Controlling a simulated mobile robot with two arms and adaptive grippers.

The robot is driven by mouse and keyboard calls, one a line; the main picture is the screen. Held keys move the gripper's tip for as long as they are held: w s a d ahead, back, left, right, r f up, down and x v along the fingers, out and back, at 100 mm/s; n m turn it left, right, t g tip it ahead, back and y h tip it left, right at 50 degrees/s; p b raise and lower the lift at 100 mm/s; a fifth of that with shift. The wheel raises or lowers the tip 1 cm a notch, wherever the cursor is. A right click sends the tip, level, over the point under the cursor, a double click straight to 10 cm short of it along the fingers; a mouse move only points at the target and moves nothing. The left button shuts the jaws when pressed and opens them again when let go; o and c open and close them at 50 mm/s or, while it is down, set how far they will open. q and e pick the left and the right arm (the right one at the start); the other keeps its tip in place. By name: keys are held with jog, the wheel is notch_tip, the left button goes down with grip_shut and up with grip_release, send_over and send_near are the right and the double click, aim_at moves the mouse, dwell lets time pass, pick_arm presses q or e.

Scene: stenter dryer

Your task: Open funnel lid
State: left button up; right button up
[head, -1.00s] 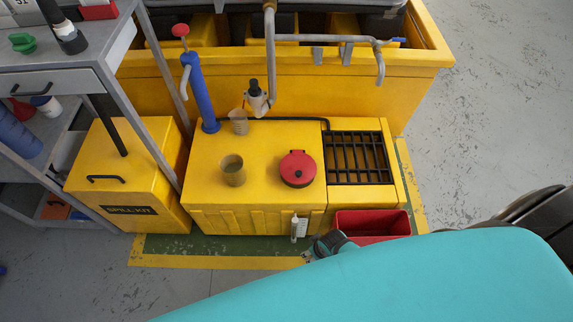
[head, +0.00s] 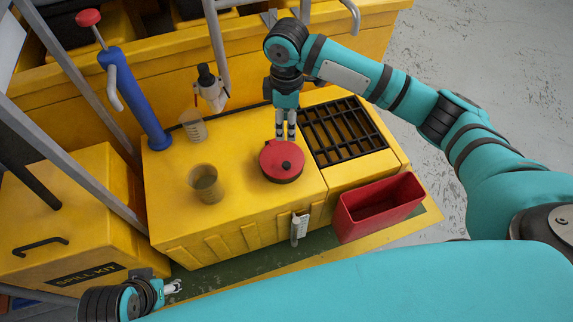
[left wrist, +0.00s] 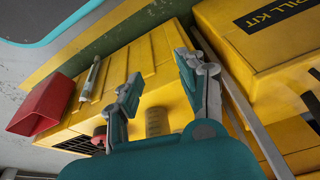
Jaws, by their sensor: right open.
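The red round funnel lid (head: 281,161) with a dark knob lies flat and closed on top of the yellow cabinet (head: 240,205). My right gripper (head: 286,135) points down at the lid's back edge, its two fingers slightly apart with nothing seen between them. I cannot tell whether its tips touch the lid. My left gripper (head: 174,287) is low in front of the cabinet, far from the lid. In the left wrist view its fingers (left wrist: 157,75) are spread and empty. A small part of the red lid (left wrist: 100,131) shows behind the left finger there.
A black grate (head: 343,130) lies right of the lid, with a red bin (head: 380,207) in front. A beaker (head: 206,183) and a measuring jug (head: 193,126) stand left. A blue pump (head: 135,95) rises at the back left, beside the spill kit box (head: 80,215).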

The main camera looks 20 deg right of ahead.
jog(key=f, duration=0.1)
jog(key=b, duration=0.3)
send_over(286, 164)
notch_tip(286, 164, down, 8)
jog(key=shift+f, duration=0.2)
notch_tip(286, 164, down, 4)
jog(key=shift+s+f+b, duration=0.1)
jog(key=shift+f+b, duration=0.05)
jog(key=shift+b, duration=0.4)
notch_tip(286, 164, down, 3)
jog(key=shift+b, duration=0.5)
jog(key=shift+f, duration=0.25)
pick_arm(q)
jog(key=w+d+r+t+h, duration=0.1)
jog(key=w+d+r+t, duration=0.1)
jog(key=w, duration=0.4)
jog(key=w+d+r+t+h, duration=0.1)
jog(key=w+d+r+t, duration=0.1)
jog(key=w+r+t, duration=0.2)
jog(key=w+t, duration=0.2)
jog(key=shift+w+d+t, duration=0.15)
jog(key=shift+w+t, duration=0.15)
jog(key=shift+w, duration=0.05)
pick_arm(e)
grip_shut()
